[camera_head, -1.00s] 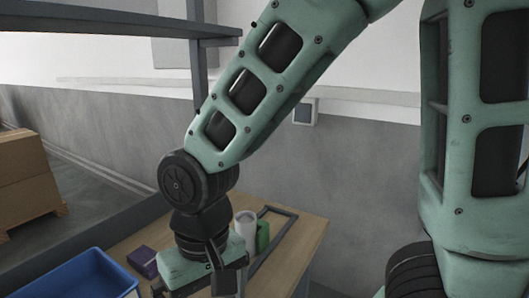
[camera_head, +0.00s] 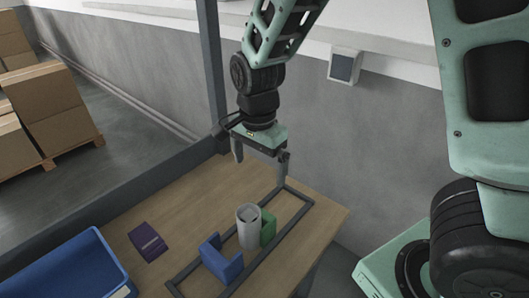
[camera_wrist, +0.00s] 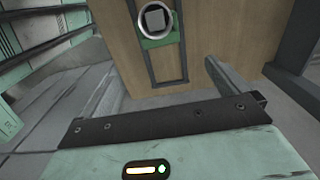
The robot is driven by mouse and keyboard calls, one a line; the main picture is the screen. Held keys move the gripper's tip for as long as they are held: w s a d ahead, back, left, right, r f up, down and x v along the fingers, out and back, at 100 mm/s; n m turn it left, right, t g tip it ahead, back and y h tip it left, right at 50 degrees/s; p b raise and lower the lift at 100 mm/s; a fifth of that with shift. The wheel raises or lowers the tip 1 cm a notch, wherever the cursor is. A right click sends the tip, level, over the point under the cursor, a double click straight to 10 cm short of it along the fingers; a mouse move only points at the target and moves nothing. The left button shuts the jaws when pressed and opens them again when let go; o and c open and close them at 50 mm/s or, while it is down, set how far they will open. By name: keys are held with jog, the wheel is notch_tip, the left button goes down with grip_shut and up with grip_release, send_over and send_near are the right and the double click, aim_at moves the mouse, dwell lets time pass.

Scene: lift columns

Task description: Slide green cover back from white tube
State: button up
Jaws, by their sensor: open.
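The white tube (camera_head: 248,229) stands upright on the wooden table, inside a dark rail frame. The green cover (camera_head: 268,228) is close against its right side; whether they touch is unclear. The blue cover (camera_head: 222,264) is at the tube's lower left, on the frame. In the wrist view, the tube's round end (camera_wrist: 157,20) is at the top, with the green cover (camera_wrist: 159,43) just below it. My gripper (camera_head: 260,170) is open and empty, above the table beyond the tube and green cover, fingers pointing down.
The dark frame (camera_head: 301,218) lies flat on the table (camera_head: 190,206). A blue bin (camera_head: 70,270) is at the lower left. A dark post (camera_head: 209,75) rises behind the table.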

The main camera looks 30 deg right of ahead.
send_near(268, 231)
jog(key=w+f, duration=0.1)
jog(key=f, duration=0.1)
jog(key=w+f, duration=0.2)
jog(key=f, duration=0.1)
jog(key=w+f+p, duration=0.1)
jog(key=w+f, duration=0.1)
jog(key=f, duration=0.1)
jog(key=shift+f, duration=0.25)
jog(key=shift+d, duration=0.15)
jog(key=c, duration=1)
